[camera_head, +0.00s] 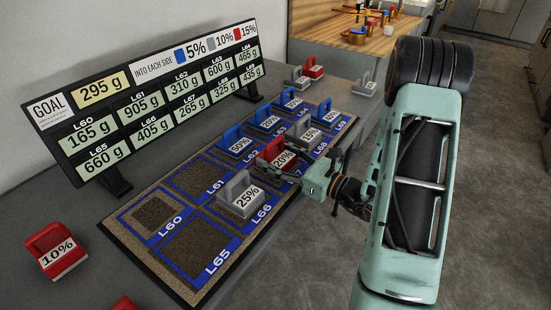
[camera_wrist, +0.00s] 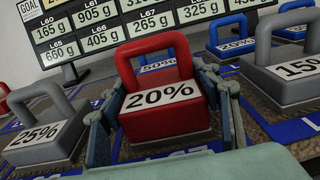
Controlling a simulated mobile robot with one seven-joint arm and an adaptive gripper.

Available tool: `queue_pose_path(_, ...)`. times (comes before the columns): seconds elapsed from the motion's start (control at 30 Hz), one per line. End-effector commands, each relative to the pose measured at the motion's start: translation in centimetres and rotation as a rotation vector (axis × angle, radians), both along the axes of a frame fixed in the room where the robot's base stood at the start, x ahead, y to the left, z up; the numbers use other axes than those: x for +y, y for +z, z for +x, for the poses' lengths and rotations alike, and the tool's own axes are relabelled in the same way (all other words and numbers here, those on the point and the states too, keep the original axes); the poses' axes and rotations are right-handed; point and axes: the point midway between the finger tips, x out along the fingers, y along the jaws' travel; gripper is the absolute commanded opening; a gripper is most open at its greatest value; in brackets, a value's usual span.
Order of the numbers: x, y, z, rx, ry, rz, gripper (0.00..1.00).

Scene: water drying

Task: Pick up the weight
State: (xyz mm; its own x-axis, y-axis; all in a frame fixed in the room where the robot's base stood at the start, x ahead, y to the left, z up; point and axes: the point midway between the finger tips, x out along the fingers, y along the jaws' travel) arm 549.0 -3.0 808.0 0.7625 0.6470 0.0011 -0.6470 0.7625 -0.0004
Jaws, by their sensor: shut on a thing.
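A red weight marked 20% (camera_head: 278,158) stands near the L67 square of the board. In the wrist view the red weight (camera_wrist: 165,98) is upright between my fingers, one on each side of its block. My gripper (camera_head: 309,177) reaches in from the right and is shut on this weight. In the wrist view my gripper (camera_wrist: 165,125) partly covers the board around the weight. I cannot tell whether its base is clear of the board.
A grey 25% weight (camera_head: 240,195) stands close on the left and a grey 15% weight (camera_head: 309,135) on the right. Several blue weights stand behind. The L60 square (camera_head: 152,214) and L65 square (camera_head: 200,252) are bare. A red 10% weight (camera_head: 56,250) lies off the board.

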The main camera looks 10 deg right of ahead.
Motion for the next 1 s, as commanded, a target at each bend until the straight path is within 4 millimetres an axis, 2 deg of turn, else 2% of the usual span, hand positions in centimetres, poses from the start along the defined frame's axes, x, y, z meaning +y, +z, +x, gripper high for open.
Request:
queue_pose_path(0.23,0.0,1.3,0.0,-0.004,0.0,0.001,0.14)
queue_pose_path(0.4,0.0,3.9,-0.1,-0.004,0.0,0.0,0.14)
queue_pose_path(0.7,0.0,10.0,-5.4,-0.004,-0.003,-0.002,0.14)
queue_pose_path(0.87,-0.1,11.4,-9.6,-0.001,-0.005,0.0,0.14)
queue_pose_path(1.0,0.0,12.1,-10.5,0.004,0.0,0.005,0.14)
